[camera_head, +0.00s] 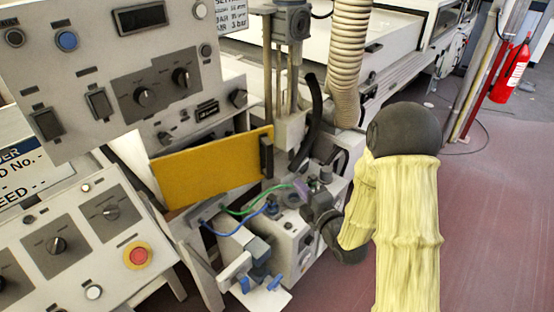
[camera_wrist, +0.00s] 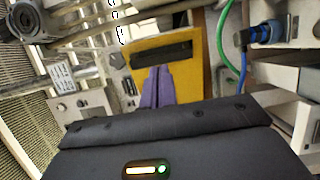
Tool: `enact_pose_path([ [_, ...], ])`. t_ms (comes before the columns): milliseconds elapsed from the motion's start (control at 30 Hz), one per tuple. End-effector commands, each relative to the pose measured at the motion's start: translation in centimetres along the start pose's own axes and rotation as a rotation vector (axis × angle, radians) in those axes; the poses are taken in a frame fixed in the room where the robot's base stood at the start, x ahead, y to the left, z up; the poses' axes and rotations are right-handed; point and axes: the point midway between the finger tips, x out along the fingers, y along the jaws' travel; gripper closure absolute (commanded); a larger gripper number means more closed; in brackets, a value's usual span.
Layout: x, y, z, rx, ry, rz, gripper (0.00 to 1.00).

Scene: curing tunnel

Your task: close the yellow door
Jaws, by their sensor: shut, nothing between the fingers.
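The yellow door (camera_head: 212,170) is a flat panel below the grey control box in the head view, with a dark upright handle (camera_head: 267,153) at its right edge. I cannot tell how far it stands open. In the wrist view the yellow door (camera_wrist: 188,82) fills the middle, with its dark handle (camera_wrist: 162,54) across it. My gripper (camera_wrist: 157,70) has purple fingers held together, empty, their tips just short of the handle in the picture. I cannot tell whether they touch. In the head view my gripper (camera_head: 301,189) shows small, right of and below the door.
A control panel (camera_head: 75,232) with a red button (camera_head: 137,256) stands at left. Green and blue cables (camera_head: 240,210) run below the door to a grey unit (camera_head: 285,235). A ribbed hose (camera_head: 347,60) hangs behind. Open red floor (camera_head: 490,220) lies at right.

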Motion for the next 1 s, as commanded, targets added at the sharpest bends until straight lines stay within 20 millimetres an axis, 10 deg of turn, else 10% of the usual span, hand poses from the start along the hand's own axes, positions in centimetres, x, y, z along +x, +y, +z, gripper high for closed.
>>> enact_pose_path([
  [1000,13.3,0.2,-0.1,0.0,0.002,-0.001,1.0],
])
